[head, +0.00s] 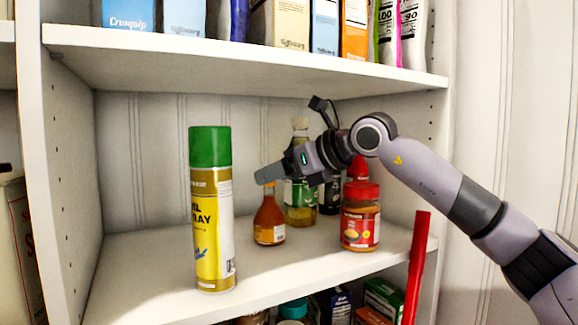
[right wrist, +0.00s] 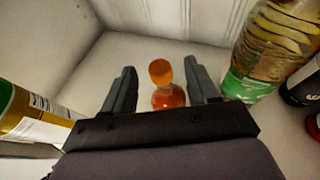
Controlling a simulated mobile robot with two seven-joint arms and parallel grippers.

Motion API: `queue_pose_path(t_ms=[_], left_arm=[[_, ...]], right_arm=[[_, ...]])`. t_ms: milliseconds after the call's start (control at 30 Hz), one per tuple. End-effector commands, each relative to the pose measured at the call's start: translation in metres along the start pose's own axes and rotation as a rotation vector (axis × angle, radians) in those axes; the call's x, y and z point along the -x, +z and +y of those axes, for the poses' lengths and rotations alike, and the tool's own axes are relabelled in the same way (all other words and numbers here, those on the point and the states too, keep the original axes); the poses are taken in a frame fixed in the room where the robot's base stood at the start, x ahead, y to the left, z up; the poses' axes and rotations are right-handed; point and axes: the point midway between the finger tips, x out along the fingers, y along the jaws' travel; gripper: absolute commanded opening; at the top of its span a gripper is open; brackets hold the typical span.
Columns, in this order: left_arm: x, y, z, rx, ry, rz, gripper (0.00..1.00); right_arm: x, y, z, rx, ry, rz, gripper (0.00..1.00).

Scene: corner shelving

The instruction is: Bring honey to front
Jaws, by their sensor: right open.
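The honey (head: 269,222) looks like a small amber bottle on the middle shelf, behind and right of a tall yellow spray can with a green cap (head: 211,210). My right gripper (head: 262,176) reaches in from the right, with its fingertips at the top of the honey and hiding its cap. In the right wrist view the honey (right wrist: 168,97) with its orange cap stands between the two spread fingers (right wrist: 160,78). The gripper is open, with gaps on both sides of the bottle. My left gripper is not in view.
A tall oil bottle (head: 300,200) stands behind the honey, and a dark bottle (head: 330,195) beside it. A red-capped jar (head: 360,222) stands to the right. A red upright strip (head: 417,265) crosses the right front. The shelf front between can and jar is clear.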

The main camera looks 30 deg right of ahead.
Motion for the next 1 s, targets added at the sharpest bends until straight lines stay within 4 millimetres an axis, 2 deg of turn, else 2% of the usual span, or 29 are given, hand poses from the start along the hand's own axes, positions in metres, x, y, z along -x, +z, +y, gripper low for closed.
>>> queue_pose_path(t_ms=[100, 300, 667, 700, 767, 800, 867, 1000], left_arm=[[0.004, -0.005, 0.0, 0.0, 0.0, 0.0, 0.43], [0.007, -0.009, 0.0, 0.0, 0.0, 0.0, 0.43], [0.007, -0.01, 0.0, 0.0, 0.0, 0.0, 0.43], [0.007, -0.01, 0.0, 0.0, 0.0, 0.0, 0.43], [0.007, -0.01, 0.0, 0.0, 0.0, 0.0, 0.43], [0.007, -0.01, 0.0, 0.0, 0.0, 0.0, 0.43], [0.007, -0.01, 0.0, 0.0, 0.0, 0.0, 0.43], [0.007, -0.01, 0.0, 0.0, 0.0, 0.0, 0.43]], right_arm=[[-0.019, 0.001, 0.0, -0.002, 0.002, 0.003, 0.59], [-0.04, 0.001, 0.0, -0.001, 0.0, 0.001, 0.59], [-0.045, 0.0, 0.0, 0.0, 0.0, 0.0, 0.59], [-0.045, 0.0, 0.0, 0.0, 0.0, 0.0, 0.52], [-0.045, 0.0, 0.0, 0.0, 0.0, 0.0, 0.33], [-0.045, 0.0, 0.0, 0.0, 0.0, 0.0, 0.2], [-0.045, 0.0, 0.0, 0.0, 0.0, 0.0, 0.0], [-0.045, 0.0, 0.0, -0.001, 0.0, 0.0, 0.0]])
